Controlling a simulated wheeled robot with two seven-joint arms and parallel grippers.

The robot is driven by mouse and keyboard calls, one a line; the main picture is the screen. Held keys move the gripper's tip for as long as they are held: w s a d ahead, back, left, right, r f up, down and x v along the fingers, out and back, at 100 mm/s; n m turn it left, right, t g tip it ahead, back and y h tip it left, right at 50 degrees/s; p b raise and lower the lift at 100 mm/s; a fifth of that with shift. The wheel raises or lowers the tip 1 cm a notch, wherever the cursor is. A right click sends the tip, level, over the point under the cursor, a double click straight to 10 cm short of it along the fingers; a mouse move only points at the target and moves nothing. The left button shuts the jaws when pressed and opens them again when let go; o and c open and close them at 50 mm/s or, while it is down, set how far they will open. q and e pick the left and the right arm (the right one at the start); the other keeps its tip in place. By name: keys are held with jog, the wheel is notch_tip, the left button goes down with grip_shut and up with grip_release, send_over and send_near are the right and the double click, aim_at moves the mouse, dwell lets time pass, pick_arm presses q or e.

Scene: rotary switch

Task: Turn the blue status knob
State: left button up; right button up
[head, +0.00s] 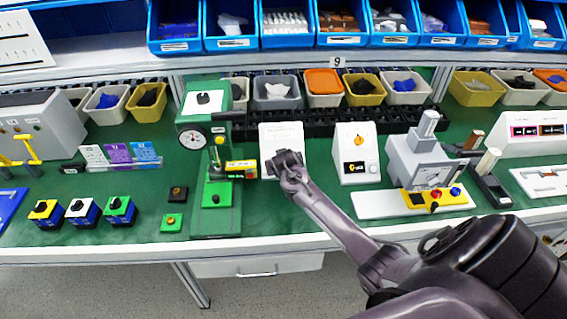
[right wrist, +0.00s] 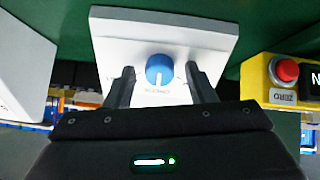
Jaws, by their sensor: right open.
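The blue status knob (right wrist: 160,70) sits on a white box (right wrist: 205,35) in the right wrist view. Its white pointer line points down in that picture, and the lettering below it is too small to read surely. My right gripper (right wrist: 159,74) is open, one finger on each side of the knob, with a gap showing on both sides. I cannot tell whether the tips are level with the knob in depth. In the head view my right gripper (head: 287,164) is at the lower part of the white box (head: 281,138) and hides the knob. My left gripper is not in view.
A green press with a gauge (head: 212,165) stands close on the left of the box. A white box with an orange knob (head: 356,150) stands on the right. A red button (right wrist: 287,70) on a yellow housing is near. Bins (head: 325,85) line the back.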

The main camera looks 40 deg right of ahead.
jog(key=c, duration=1)
jog(key=shift+m, duration=0.3)
jog(key=shift+a+m+p, duration=0.1)
jog(key=shift+m+p, duration=0.35)
jog(key=shift+m, duration=0.55)
jog(key=m, duration=0.3)
jog(key=shift+w+m+g+p, duration=0.1)
jog(key=shift+m+g+p, duration=0.2)
jog(key=m, duration=0.3)
jog(key=shift+m+g, duration=0.3)
jog(key=shift+m, duration=1.1)
